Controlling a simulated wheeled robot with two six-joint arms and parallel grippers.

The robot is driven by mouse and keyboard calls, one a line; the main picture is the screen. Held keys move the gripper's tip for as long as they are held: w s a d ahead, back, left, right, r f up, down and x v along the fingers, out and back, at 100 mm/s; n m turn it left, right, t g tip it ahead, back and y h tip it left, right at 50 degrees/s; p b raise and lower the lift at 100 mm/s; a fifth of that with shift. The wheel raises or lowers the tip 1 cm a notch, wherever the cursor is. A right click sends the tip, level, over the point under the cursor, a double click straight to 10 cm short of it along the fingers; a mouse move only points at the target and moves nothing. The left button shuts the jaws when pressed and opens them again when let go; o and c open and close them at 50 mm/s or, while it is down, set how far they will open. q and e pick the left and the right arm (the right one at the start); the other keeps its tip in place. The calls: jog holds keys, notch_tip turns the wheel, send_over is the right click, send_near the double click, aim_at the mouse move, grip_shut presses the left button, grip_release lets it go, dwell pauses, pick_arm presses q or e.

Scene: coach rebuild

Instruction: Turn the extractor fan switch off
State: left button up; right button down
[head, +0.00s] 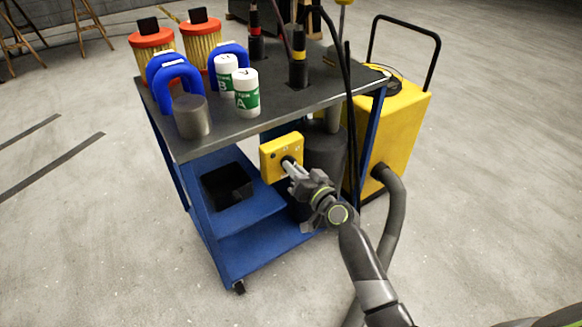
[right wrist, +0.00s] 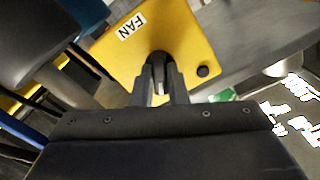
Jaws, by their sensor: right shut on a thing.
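The extractor fan switch is a yellow box (head: 282,153) fixed at the front edge of the blue trolley, below its grey top. In the right wrist view the box (right wrist: 185,40) carries a white label reading FAN, a dark knob (right wrist: 160,62) and a small black button (right wrist: 203,71). My right gripper (head: 290,165) reaches the front of the box. In the right wrist view its fingers (right wrist: 160,85) are shut on the dark knob, one on each side. The fingers hide part of the knob, and I cannot read its setting. My left gripper is not in view.
The trolley top (head: 225,128) holds a grey metal cylinder (head: 191,116), white-and-green bottles (head: 246,92), blue arched parts (head: 178,80) and red-and-yellow filters (head: 200,35). A yellow machine (head: 395,125) with a thick hose (head: 393,215) stands at the right.

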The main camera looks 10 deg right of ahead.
jog(key=shift+f, duration=0.1)
jog(key=shift+n+b, duration=2.45)
jog(key=shift+n, duration=0.55)
jog(key=c, duration=1.2)
grip_release()
jog(key=shift+c, duration=0.2)
jog(key=v, duration=0.9)
jog(key=shift+s, duration=0.1)
